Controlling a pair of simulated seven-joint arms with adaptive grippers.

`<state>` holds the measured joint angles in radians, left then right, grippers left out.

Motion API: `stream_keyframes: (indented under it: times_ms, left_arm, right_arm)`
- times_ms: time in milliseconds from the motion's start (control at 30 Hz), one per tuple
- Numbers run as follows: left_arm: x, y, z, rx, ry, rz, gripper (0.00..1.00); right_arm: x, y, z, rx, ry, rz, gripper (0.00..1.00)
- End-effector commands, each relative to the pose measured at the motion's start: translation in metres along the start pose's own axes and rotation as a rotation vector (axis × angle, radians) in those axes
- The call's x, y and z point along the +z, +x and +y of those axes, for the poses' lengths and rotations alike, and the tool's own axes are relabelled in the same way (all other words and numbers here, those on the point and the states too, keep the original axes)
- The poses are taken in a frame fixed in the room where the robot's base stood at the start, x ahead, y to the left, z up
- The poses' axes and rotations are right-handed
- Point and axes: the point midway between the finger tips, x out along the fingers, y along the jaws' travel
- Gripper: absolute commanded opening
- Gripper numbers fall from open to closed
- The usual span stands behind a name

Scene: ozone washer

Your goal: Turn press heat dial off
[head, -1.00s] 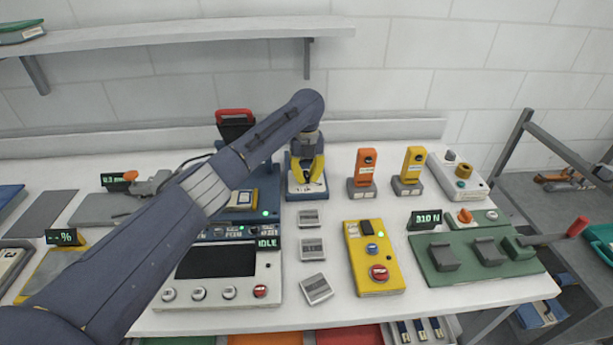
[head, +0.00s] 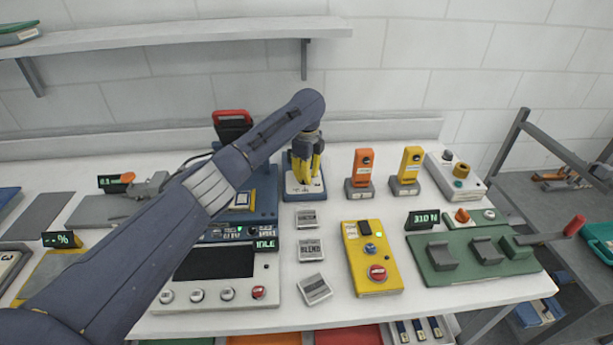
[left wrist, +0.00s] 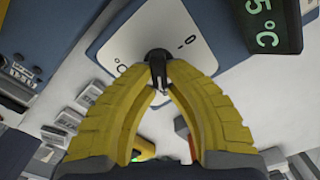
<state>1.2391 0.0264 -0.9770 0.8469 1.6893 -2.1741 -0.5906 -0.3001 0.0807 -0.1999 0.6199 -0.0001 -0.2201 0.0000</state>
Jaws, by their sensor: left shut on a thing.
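The press heat dial is a small black knob (left wrist: 157,56) on a white plate (left wrist: 128,37) marked "0" and "°C" in the left wrist view. My left gripper (left wrist: 158,72) is shut on the knob, with the yellow fingertips against its two sides. A dark display (left wrist: 266,22) beside it shows a green "5 °C"; its other digits are cut off. In the head view, the left gripper (head: 304,180) points down over the blue and white dial box (head: 318,190), and its fingers hide the knob. My right gripper is in neither view.
An orange handset (head: 362,163) and a yellow handset (head: 409,164) stand right of the dial box. The blue press (head: 262,205) is close on its left. A yellow button box (head: 367,262) and small grey tiles (head: 310,248) lie in front.

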Motion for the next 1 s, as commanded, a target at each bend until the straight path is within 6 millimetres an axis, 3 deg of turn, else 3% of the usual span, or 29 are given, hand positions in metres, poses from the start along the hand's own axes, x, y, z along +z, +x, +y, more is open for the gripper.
stream_keyframes:
  times_ms: [1000]
  left_arm:
    - [0.0044, 0.0017, -0.0087, 0.003, -0.967, 0.0, 0.0]
  right_arm:
    - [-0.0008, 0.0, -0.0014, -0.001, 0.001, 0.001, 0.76]
